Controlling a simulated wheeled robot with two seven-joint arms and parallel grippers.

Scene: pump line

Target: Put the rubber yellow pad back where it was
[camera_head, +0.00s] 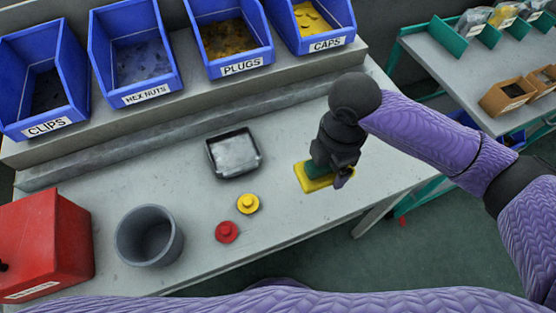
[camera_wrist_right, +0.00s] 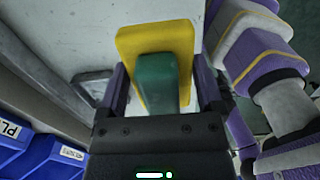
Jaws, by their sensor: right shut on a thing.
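The yellow pad (camera_head: 305,181) lies flat at the right part of the grey workbench, near its front edge. A green block (camera_head: 317,168) stands on the pad; I cannot tell whether the two are joined. My right gripper (camera_head: 334,172) is above the pad, pointing down, and shut on the green block. In the right wrist view, the green block (camera_wrist_right: 156,84) is between the fingers and the yellow pad (camera_wrist_right: 180,38) spreads out behind it, wider than the block. Whether the pad touches the bench is hard to tell. My left gripper is out of view.
A grey tray (camera_head: 258,166) is left of the pad. A yellow knob (camera_head: 248,203), a red knob (camera_head: 227,232), a grey cup (camera_head: 149,236) and a red box (camera_head: 47,240) are further left. Blue bins (camera_head: 138,60) line the back shelf. Bench between tray and pad is clear.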

